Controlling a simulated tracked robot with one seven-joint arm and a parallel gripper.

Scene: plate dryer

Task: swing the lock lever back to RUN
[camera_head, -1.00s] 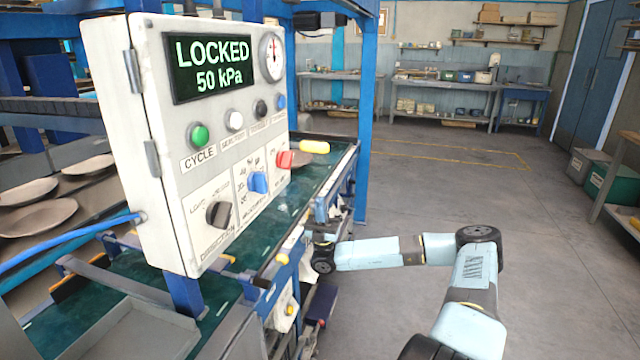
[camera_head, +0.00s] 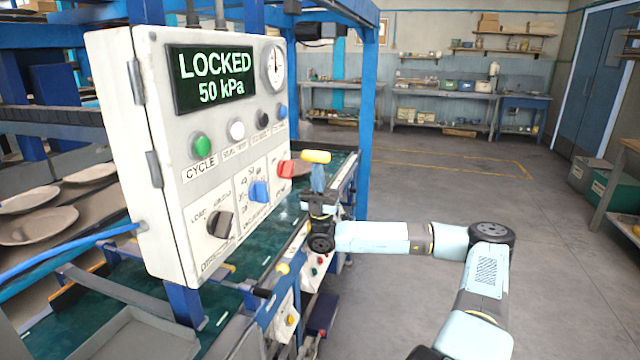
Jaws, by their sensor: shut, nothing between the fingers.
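The lock lever is a red hub (camera_head: 286,169) at the lower right of the white control box, with a yellow grip (camera_head: 316,156) sticking out to the right. My gripper (camera_head: 318,170) is shut and empty, pointing up from below. Its fingertips are just under the yellow grip; I cannot tell whether they touch it. The display (camera_head: 211,78) reads LOCKED, 50 kPa. The RUN marking cannot be made out.
The control box (camera_head: 160,60) also carries a blue knob (camera_head: 259,191), a black knob (camera_head: 220,224) and a green button (camera_head: 202,146). A blue frame post (camera_head: 368,120) stands behind the lever. Open floor (camera_head: 430,185) lies to the right.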

